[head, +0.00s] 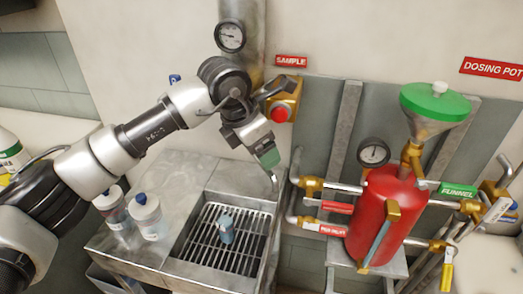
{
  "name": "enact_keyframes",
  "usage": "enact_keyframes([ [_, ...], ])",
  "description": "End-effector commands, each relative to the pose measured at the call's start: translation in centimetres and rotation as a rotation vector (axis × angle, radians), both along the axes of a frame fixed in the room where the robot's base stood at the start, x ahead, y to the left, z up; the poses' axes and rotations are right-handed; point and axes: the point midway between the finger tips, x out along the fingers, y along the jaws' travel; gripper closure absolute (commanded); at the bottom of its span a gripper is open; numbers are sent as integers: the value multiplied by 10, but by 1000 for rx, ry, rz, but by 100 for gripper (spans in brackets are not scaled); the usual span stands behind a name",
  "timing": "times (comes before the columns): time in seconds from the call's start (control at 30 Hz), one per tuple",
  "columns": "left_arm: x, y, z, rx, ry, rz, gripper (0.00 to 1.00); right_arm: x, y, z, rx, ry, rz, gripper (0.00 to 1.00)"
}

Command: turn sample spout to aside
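The sample valve (284,101) is a brass body with a red part, below the red SAMPLE label (291,61) on the wall. A thin curved metal piece (274,182), which looks like the end of the sample spout, shows just below my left gripper (268,158). My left gripper reaches down from the upper left, in front of and below the valve. Its green-grey fingertips are at the spout and hide its upper part. I cannot tell whether they are closed on it. My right gripper is out of view.
Below is a metal sink with a grate (205,240) and a small blue-grey bottle (227,229) on it. Two clear bottles (147,215) stand on the left counter. A red dosing pot (384,215) with a green funnel (435,101) and brass valves stands close on the right.

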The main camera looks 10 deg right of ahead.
Motion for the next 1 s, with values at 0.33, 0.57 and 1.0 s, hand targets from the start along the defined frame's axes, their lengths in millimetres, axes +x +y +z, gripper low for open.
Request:
enact_keyframes([
  [0.33, -9, 25, 64, -1, -3, 1, 21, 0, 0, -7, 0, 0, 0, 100],
  [0.57, -11, 33, 84, -1, -1, 1, 21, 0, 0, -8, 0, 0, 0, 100],
  [1.0, -12, 33, 85, 0, 0, 1, 21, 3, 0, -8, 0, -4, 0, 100],
])
